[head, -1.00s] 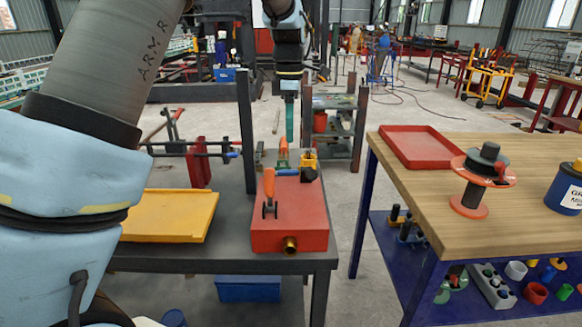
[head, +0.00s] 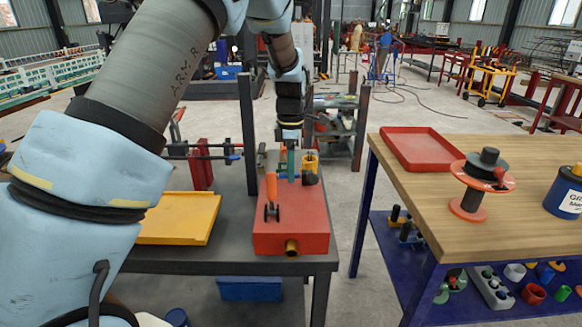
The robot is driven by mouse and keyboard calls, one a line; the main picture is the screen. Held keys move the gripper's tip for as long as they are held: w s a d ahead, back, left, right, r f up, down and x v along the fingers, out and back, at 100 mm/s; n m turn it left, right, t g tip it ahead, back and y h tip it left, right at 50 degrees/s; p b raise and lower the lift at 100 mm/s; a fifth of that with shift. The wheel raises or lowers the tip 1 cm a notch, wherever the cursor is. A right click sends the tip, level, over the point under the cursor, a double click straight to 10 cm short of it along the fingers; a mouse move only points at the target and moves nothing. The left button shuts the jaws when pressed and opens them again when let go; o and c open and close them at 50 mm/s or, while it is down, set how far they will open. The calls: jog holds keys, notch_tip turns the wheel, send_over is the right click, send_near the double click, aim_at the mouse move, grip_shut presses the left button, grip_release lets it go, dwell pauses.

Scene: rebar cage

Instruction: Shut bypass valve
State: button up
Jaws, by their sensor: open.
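A red box-shaped unit (head: 290,222) sits on the dark table, with a brass outlet (head: 292,247) on its near face. An orange lever (head: 271,188) stands upright on its top at the left. A blue handle (head: 284,176) lies crosswise behind it. A yellow fitting (head: 311,160) and a black knob (head: 310,178) are at the back right. I see no label telling which part is the bypass valve. My gripper (head: 291,172) points down at the blue handle, its green fingers open. Contact cannot be told. The arm hides the rear orange lever.
A yellow tray (head: 207,208) lies left of the red unit on the dark table (head: 185,262). Dark posts (head: 248,130) rise behind it. A wooden-topped bench (head: 440,185) at the right holds a red tray (head: 460,162) and a spool (head: 485,180). A floor gap separates the tables.

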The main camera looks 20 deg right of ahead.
grip_shut()
dwell(0.3)
dwell(1.1)
